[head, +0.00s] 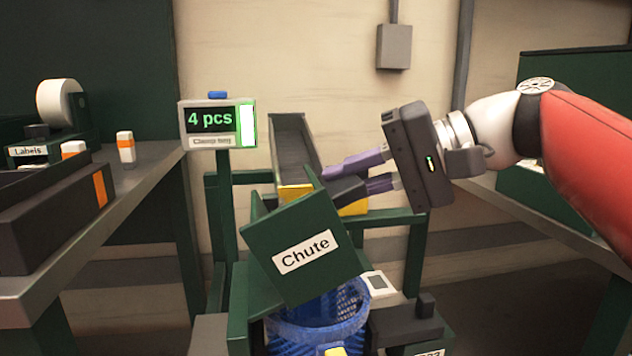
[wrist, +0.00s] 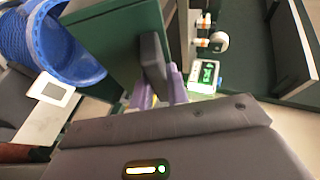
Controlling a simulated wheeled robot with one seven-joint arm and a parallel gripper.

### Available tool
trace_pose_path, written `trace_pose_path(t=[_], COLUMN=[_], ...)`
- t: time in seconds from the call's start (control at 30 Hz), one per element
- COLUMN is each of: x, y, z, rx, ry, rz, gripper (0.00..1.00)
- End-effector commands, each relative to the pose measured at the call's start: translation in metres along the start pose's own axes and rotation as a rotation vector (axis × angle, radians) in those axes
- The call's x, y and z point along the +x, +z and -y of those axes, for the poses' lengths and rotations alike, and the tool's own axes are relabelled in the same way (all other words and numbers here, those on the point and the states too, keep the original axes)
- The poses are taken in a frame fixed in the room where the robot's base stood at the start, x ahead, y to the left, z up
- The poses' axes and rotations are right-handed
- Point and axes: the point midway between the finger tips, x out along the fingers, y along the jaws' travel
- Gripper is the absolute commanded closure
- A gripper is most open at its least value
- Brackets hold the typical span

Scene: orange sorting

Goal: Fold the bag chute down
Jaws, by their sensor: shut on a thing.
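The chute (head: 278,243) is a green panel with side walls and a white "Chute" label. It stands tilted above a blue mesh bag (head: 345,303) in the head view. My gripper (head: 346,181) reaches in from the right, with its purple fingers shut on the chute's dark handle (head: 350,191). In the wrist view the green chute (wrist: 110,40) is at upper middle. Its dark handle (wrist: 154,58) stands by the purple fingers (wrist: 158,92). The blue bag (wrist: 50,45) is at upper left there. The fingertips are partly hidden.
A display reading "4 pcs" (head: 218,122) stands left of the chute. A grey sloped trough (head: 292,145) with yellow ends lies behind it. A bench (head: 130,190) with a label roll (head: 60,103) is at left. A dark block (head: 408,322) is at lower right.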

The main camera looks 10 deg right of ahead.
Motion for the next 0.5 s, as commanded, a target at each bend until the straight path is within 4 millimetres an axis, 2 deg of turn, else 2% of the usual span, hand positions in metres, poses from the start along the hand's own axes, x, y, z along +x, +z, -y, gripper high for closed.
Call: trace_pose_path(t=[0.03,0.2,0.4,0.5], x=[-0.001,-0.007,-0.01,-0.01], y=[-0.001,-0.003,-0.004,-0.005], z=[-0.015,-0.04,-0.062,-0.069], rx=[0.02,0.073,0.123,0.119], ry=[-0.043,-0.173,-0.294,-0.286], rz=[-0.003,-0.001,0.0,-0.001], gripper=[1.0,1.0,1.0,1.0])
